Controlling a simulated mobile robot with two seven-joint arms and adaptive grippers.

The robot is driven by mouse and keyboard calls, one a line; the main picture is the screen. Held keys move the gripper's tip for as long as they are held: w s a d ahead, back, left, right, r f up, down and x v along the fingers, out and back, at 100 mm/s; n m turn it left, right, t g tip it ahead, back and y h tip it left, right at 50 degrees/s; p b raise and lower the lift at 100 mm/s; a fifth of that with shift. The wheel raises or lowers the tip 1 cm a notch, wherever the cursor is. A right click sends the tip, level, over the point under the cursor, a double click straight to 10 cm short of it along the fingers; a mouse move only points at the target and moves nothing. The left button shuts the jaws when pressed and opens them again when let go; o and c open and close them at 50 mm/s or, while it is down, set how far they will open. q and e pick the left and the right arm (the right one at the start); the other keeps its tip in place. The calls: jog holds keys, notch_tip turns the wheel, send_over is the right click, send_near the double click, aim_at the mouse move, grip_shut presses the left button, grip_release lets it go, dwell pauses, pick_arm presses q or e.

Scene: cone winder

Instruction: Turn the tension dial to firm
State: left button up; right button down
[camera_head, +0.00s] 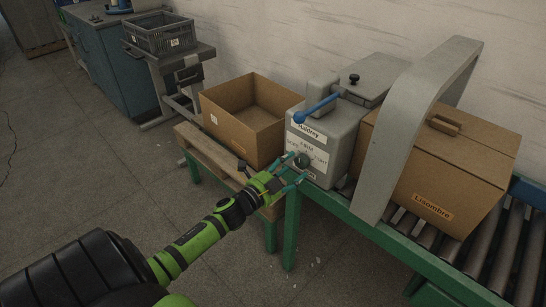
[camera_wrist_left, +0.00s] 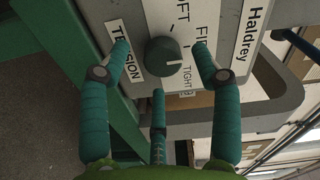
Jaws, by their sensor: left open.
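The tension dial (camera_wrist_left: 163,57) is a dark green round knob on the grey face of the winder housing (camera_head: 346,135). In the left wrist view it sits between the word TENSION and a scale lettered SOFT, FIRM and TIGHT, partly cut off. A pale line shows at the knob's scale side, near TIGHT; its exact setting is hard to read. In the head view the dial (camera_head: 302,160) is small and dark. My left gripper (camera_head: 289,171) is open in front of it, its green fingers spread around the knob with visible gaps. My right gripper is out of view.
An open cardboard box (camera_head: 222,131) stands left of the housing. A grey arch (camera_head: 400,130) and a closed box (camera_head: 425,192) marked Lisombre stand to the right on the roller conveyor (camera_head: 450,247). A blue-handled lever (camera_head: 318,110) is above the dial.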

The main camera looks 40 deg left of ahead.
pick_arm(q)
jog(key=s, duration=0.9)
jog(key=shift+a, duration=0.45)
jog(key=shift+s, duration=0.1)
jog(key=s+d+f+n+g+y+p, duration=0.1)
jog(key=s+f+n+g, duration=0.25)
jog(key=f, duration=0.65)
jog(key=s+d+f+n+g+y+p, duration=0.1)
jog(key=s+f+n+g+p, duration=0.15)
jog(key=s+f, duration=0.45)
jog(key=s+d+f+n+g+y, duration=0.1)
jog(key=s+f+n+g, duration=0.2)
jog(key=f, duration=0.9)
jog(key=s+d+f+n+g+p, duration=0.1)
jog(key=s+d+f, duration=0.3)
jog(key=s, duration=0.4)
jog(key=s+d+f+n+g+h+p, duration=0.1)
jog(key=s+d+f+g, duration=0.2)
jog(key=s, duration=0.5)
jog(key=s+d+f+n+g+p, duration=0.1)
jog(key=s+d+f+g, duration=0.3)
jog(key=s, duration=0.4)
jog(key=shift+d+f+n+h, duration=0.4)
jog(key=shift+f+n, duration=0.1)
jog(key=shift+f, duration=0.15)
